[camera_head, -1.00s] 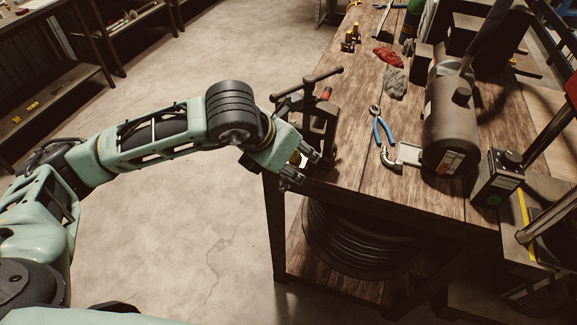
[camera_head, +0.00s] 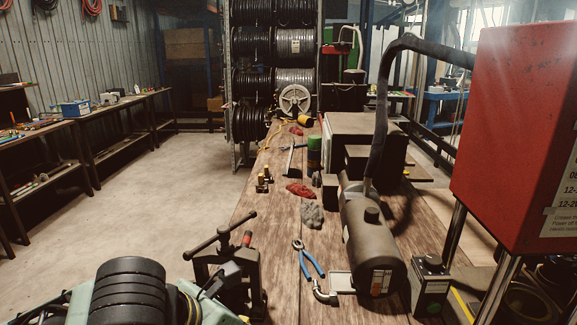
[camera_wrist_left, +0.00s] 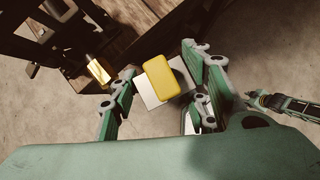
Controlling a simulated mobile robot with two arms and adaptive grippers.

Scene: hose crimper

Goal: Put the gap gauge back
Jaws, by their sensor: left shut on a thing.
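My left gripper (camera_wrist_left: 162,92) is shut on a yellow block with a flat pale metal plate, which looks like the gap gauge (camera_wrist_left: 175,77). In the left wrist view the gauge sits between the two green-and-grey fingers, above the floor and beside the dark bench structure. In the head view only part of my left arm shows at the bottom left; the gripper and gauge are out of that picture. My right gripper is in neither view.
A black vise (camera_head: 229,275) stands at the bench's near left edge. A motor (camera_head: 372,245) and red machine (camera_head: 515,140) stand right.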

